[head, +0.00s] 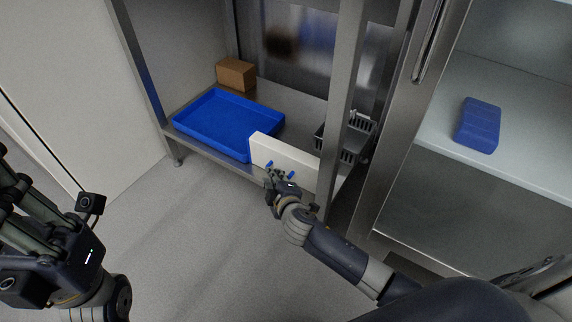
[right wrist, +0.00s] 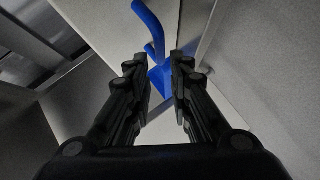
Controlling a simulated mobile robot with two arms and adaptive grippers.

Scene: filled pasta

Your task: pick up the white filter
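The white filter (head: 300,164) is a flat white panel with blue handles (head: 269,164). In the head view it stands upright at the front of the low metal shelf, beside the blue tray. My right gripper (head: 271,178) is in front of it, close to the handles. In the right wrist view my right gripper (right wrist: 161,88) is open, with a gap between its fingers. A blue handle (right wrist: 150,30) shows beyond and between the fingertips; I cannot tell whether they touch it. My left gripper (head: 12,178) is at the left edge, partly cut off, its opening unclear.
A blue tray (head: 205,110) lies on the shelf with a brown box (head: 236,74) behind it. A dark basket (head: 352,138) stands right of the filter. A metal post (head: 338,100) rises close to my right gripper. A blue item (head: 478,125) lies on the right shelf. The floor is clear.

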